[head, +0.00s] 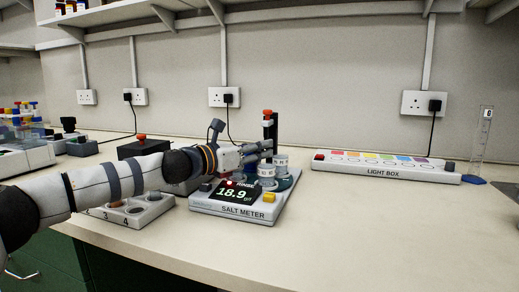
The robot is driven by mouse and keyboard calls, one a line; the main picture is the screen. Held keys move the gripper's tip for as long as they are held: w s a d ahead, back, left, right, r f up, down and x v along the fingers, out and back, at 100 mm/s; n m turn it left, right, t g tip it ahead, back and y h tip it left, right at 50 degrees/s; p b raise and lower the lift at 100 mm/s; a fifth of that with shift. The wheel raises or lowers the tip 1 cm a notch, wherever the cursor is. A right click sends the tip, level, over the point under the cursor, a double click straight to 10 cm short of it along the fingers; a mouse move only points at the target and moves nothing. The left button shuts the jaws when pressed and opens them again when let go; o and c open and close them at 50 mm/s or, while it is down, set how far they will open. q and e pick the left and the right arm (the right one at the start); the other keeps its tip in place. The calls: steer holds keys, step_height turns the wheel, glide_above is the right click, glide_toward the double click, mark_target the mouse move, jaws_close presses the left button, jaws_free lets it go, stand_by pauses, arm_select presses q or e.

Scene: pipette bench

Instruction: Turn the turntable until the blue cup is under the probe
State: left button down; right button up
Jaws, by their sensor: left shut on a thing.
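The salt meter (238,210) stands on the bench with its display reading 18.9. A dark green turntable (291,180) at its back right carries whitish cups (281,162), including a nearer one (266,171). I cannot make out a blue cup; part of the turntable is hidden behind my left gripper and the meter. The black probe stand (274,129) with an orange top rises behind the cups. My left gripper (268,149) reaches in from the left, its fingers shut at the probe stand, above the cups. The exact grip is hard to see. My right gripper is not in view.
A light box (386,172) and a clear measuring cylinder (482,135) stand to the right. A numbered grey block (135,211) lies beneath my left arm, with a black box (143,148) behind. The bench front right of the meter is clear.

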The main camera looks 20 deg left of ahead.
arm_select(q)
steer(key=c, duration=1.4)
jaws_free()
steer(key=shift+o, duration=0.2)
steer(key=v, duration=1.1)
steer(key=shift+a+r, duration=0.1)
steer(key=shift+s+a, duration=0.15)
steer(key=shift+s, duration=0.3)
steer(key=shift+c, duration=0.2)
